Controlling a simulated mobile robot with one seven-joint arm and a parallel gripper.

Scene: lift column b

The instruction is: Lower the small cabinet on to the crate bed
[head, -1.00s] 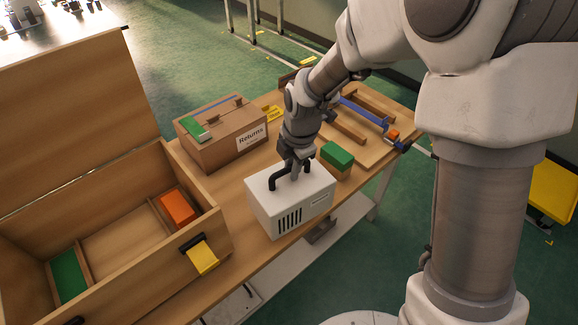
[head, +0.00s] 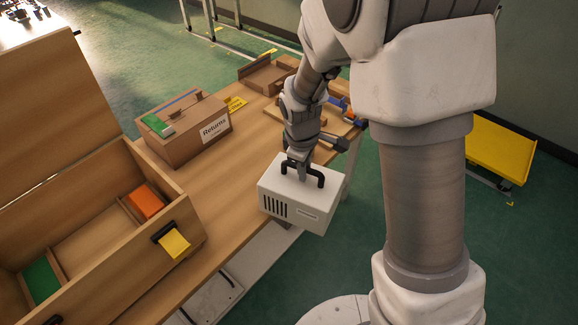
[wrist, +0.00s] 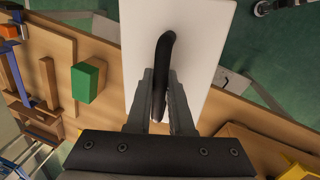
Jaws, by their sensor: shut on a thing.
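The small white cabinet (head: 301,200) has dark vent slots on its front and a black handle on top. My gripper (head: 298,170) is shut on that handle. In the wrist view the black handle (wrist: 160,75) lies between the fingers of my gripper (wrist: 160,95), above the white top. The cabinet hangs by the table's front edge, partly out over the floor. The wooden crate (head: 135,262) stands at the left with its lid up. Its bed (head: 98,238) is bare between an orange block and a green block.
A cardboard box marked Returns (head: 187,138) stands behind the crate on the table (head: 222,182). A yellow tag (head: 175,243) hangs on the crate's near wall. A green-topped block (wrist: 87,82) and wooden frame lie on the table. The table between crate and cabinet is clear.

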